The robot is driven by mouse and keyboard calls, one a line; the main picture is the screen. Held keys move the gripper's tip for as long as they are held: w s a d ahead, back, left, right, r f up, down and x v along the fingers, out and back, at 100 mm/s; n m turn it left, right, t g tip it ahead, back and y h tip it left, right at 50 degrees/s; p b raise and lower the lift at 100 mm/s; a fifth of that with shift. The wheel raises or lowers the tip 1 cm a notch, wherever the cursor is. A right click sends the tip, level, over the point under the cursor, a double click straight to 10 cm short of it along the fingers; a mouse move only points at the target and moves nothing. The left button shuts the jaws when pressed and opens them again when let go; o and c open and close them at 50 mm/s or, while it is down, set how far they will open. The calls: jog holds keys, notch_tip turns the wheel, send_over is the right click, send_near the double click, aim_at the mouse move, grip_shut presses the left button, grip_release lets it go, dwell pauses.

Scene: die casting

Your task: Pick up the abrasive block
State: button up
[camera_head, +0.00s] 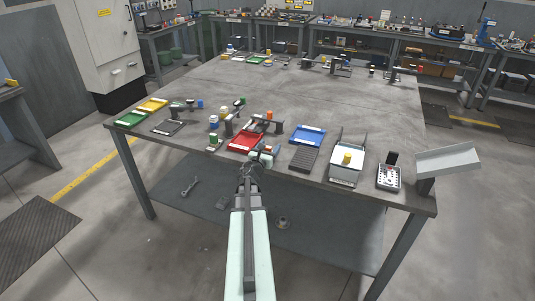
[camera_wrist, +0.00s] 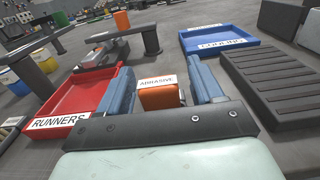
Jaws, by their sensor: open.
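The abrasive block (camera_wrist: 159,97) is a small orange block with a white label reading ABRASIVE, seen in the wrist view. My gripper (camera_wrist: 161,75) is open, with one blue-grey finger on each side of the block. Gaps show between the block and the fingers, a wider one on the right. The block's lower part is hidden behind the gripper body. In the head view my gripper (camera_head: 260,155) is at the table's front edge, right of the red tray; the block is too small to make out surely there.
The red RUNNERS tray (camera_wrist: 62,124) lies close left of my gripper. A blue tray (camera_wrist: 233,49) and a dark ribbed block (camera_wrist: 275,82) are to the right. A dark stand with a crossbar (camera_wrist: 124,35) is behind. The table's far part (camera_head: 300,85) is mostly clear.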

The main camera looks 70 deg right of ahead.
jog(key=shift+d, duration=0.1)
jog(key=shift+c, duration=0.2)
jog(key=c, duration=1)
